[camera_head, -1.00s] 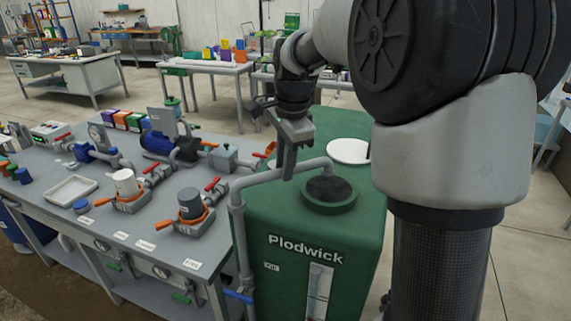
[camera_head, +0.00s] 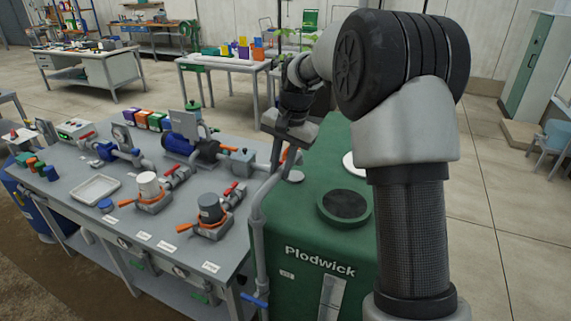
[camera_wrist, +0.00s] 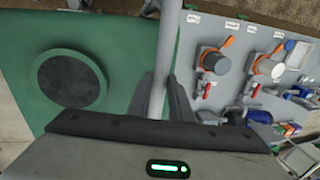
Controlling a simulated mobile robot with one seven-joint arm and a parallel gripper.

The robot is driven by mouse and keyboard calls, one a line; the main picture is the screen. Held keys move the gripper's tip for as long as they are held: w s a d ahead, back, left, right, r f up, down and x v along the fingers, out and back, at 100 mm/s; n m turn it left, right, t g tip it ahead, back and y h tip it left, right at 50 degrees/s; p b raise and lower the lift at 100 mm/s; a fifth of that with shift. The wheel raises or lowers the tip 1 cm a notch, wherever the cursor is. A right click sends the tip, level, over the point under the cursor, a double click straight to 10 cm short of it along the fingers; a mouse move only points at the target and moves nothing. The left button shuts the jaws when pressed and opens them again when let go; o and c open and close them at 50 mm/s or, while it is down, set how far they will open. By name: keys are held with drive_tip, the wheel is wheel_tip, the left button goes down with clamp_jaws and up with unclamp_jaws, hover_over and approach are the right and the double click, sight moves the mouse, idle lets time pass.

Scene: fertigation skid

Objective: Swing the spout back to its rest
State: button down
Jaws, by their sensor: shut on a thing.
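The spout (camera_head: 268,188) is a grey pipe that rises beside the green tank (camera_head: 318,238) and bends over at an elbow. Its upper arm points away toward the back, along the gap between tank and bench. The tank's dark round opening (camera_head: 344,205) is clear of the spout; it also shows in the wrist view (camera_wrist: 68,78). My gripper (camera_head: 277,155) is shut on the spout's upper arm. In the wrist view the pipe (camera_wrist: 167,45) runs between my two fingers (camera_wrist: 161,95). The spout's far end is hidden behind my gripper in the head view.
The bench (camera_head: 160,225) left of the tank carries a dark-capped pump unit (camera_head: 210,208), a white-capped unit (camera_head: 149,185), red-handled valves and a blue pump (camera_head: 182,142).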

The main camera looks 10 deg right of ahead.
drive_tip(key=shift+w+a+r+n, duration=0.1)
drive_tip(key=shift+w+a+n, duration=0.2)
drive_tip(key=shift+a+n, duration=0.1)
drive_tip(key=c, duration=1.6)
unclamp_jaws()
drive_tip(key=shift+a, duration=0.15)
drive_tip(key=d+r, duration=0.1)
drive_tip(key=r, duration=0.4)
drive_tip(key=s+d+r, duration=0.1)
drive_tip(key=r, duration=0.5)
drive_tip(key=d+r, duration=0.1)
drive_tip(key=r, duration=0.5)
drive_tip(key=shift+s+p, duration=0.35)
drive_tip(key=shift+s, duration=0.05)
